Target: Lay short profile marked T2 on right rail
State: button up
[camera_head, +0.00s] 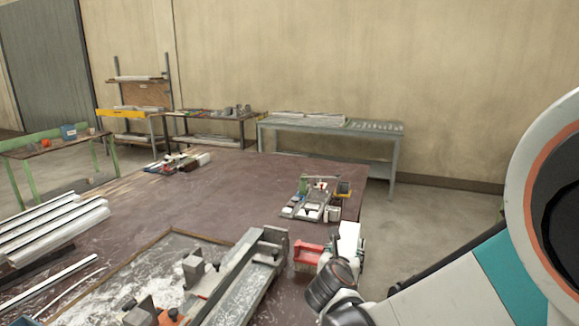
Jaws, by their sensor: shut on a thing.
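My gripper (331,262) is small and partly hidden by my own wrist, at the right front edge of the brown bench (225,195). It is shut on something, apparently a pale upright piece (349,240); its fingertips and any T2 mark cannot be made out. Left of the gripper, the metal rails (245,285) run diagonally along a fixture with end blocks. They lie apart from the pale piece in this picture. Which rail counts as right is unclear from here.
A small device (315,205) stands on the bench's far right. Long pale profiles (50,225) lie stacked at left. The bench's middle is clear. Side tables (330,125) line the wall.

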jog(key=s+d, duration=0.2)
jog(key=d, duration=0.3)
jog(key=shift+s+d, duration=0.3)
jog(key=shift+d, duration=0.1)
